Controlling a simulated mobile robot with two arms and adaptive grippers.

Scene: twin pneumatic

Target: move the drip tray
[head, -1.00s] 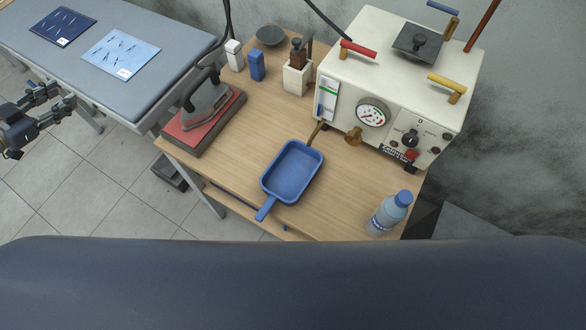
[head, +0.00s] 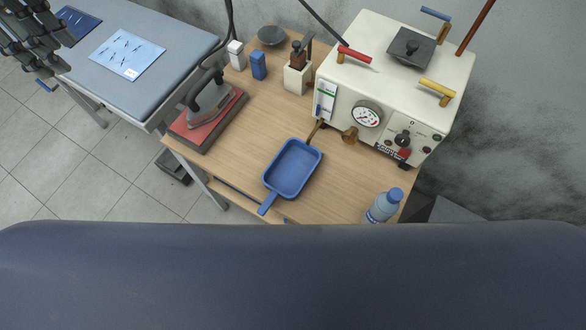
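The drip tray (head: 292,168) is a shallow blue rectangular pan with a short handle at its front left. It lies on the wooden table, in front of the cream steam unit and below its brass outlet (head: 350,135). My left gripper (head: 66,55) is at the upper left, by the left end of the grey padded board, far from the tray. Its dark fingers look spread, with nothing seen between them. My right gripper is not in view.
An iron (head: 209,108) on a red pad stands left of the tray. A water bottle (head: 382,206) stands at the table's front right. The steam unit (head: 345,78) fills the back right. Bare wood (head: 245,140) lies between the iron and the tray.

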